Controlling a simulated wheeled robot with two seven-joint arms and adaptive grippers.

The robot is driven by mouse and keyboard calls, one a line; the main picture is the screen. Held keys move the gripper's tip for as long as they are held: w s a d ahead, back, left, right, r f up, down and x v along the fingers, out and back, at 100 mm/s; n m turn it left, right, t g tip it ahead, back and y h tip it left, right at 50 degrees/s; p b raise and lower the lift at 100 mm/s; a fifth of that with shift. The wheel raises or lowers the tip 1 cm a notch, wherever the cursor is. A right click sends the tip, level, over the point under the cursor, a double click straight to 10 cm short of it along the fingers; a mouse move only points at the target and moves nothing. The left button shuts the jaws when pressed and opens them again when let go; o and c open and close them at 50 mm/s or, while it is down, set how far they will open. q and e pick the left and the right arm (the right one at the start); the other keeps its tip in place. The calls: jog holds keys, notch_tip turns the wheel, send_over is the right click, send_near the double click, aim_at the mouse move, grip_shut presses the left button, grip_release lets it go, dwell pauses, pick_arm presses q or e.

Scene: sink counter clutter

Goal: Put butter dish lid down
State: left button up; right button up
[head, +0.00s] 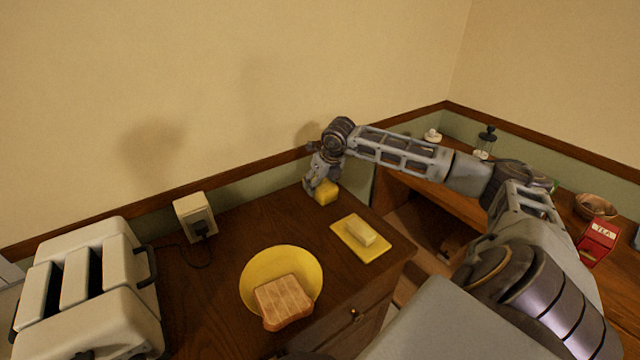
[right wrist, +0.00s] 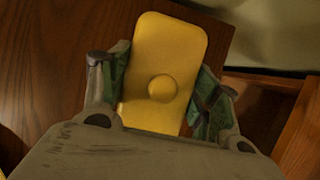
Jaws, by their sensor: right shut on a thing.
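The yellow butter dish lid (head: 326,193) is at the back right corner of the wooden counter, by the wall. My right gripper (head: 314,186) is shut on it. In the right wrist view the lid (right wrist: 165,60), with its round knob, sits between the two fingers of the gripper (right wrist: 160,90). The lid is at or just above the counter; I cannot tell if it touches. The butter dish base (head: 362,250), a flat yellow plate, lies nearer the front with a block of butter (head: 361,233) on it. My left gripper is not in view.
A yellow plate (head: 252,272) with a slice of toast (head: 283,302) stands left of the butter dish. A white toaster (head: 85,290) is at far left, near a wall socket (head: 195,215). The counter (head: 240,222) is bare between the plate and the lid. A gap lies beyond its right edge.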

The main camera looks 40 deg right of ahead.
jog(key=shift+f, duration=0.15)
jog(key=o, duration=0.7)
jog(key=shift+o, duration=2)
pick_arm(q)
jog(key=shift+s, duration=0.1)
